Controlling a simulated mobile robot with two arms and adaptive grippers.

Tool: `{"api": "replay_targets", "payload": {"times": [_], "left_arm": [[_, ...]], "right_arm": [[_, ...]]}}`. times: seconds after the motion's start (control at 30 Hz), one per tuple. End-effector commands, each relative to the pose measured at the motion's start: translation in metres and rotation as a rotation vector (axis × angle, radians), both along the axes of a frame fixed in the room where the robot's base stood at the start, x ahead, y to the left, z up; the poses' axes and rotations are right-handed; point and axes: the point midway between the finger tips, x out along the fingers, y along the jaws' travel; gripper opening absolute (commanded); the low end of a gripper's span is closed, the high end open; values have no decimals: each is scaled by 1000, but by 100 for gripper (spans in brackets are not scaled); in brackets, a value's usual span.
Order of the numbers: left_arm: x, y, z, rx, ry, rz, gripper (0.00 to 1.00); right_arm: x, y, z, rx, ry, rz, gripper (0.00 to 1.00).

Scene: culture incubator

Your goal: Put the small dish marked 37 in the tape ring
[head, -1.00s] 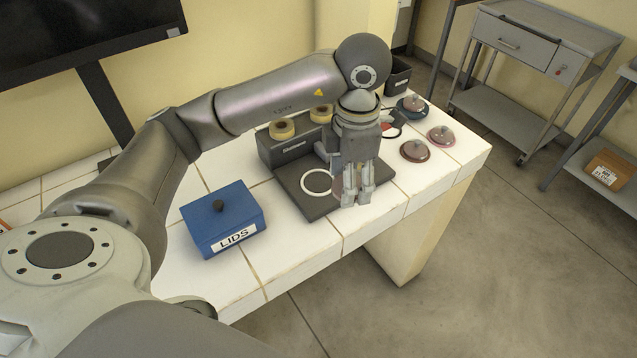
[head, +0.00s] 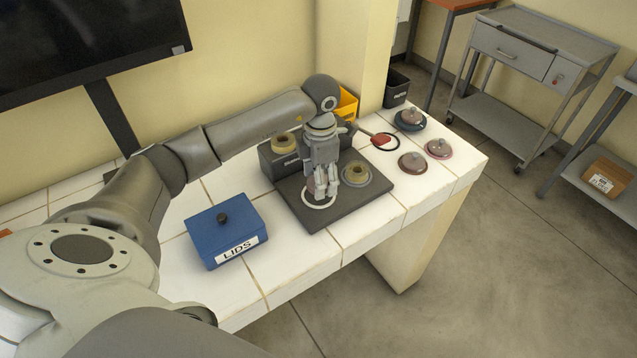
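My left gripper (head: 322,192) points down over the white tape ring (head: 319,205) on the dark mat (head: 312,222). A small pinkish dish (head: 311,185) shows at the left side of its fingers, mostly hidden by them. The fingers appear shut on this dish. It is at or just above the ring; I cannot tell if it touches the mat. I cannot read any mark on it. My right gripper is not in view.
On the mat's right stands a tan roll on a grey disc (head: 356,174). Another tan roll (head: 284,141) sits on the dark box behind. A blue LIDS box (head: 226,228) is left. Three lidded dishes (head: 412,162) and a red-handled loop (head: 381,138) lie right.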

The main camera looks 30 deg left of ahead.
Motion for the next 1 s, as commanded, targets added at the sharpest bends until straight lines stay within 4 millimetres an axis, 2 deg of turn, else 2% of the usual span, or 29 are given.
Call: {"api": "replay_targets", "payload": {"times": [0.1,0.2,0.33,0.73,0.77,0.9,1.0], "left_arm": [[4,7,-9,0,4,2,35],[3,6,-23,-2,5,0,35],[4,6,-37,-1,2,0,35],[4,7,-45,0,0,0,35],[4,7,-44,0,0,0,63],[4,7,-43,0,0,0,81],[4,7,-43,1,1,0,81]], "right_arm": [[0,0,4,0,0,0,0],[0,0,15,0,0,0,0],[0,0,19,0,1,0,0],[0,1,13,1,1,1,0],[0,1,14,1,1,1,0],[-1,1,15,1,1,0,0],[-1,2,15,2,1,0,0]]}}
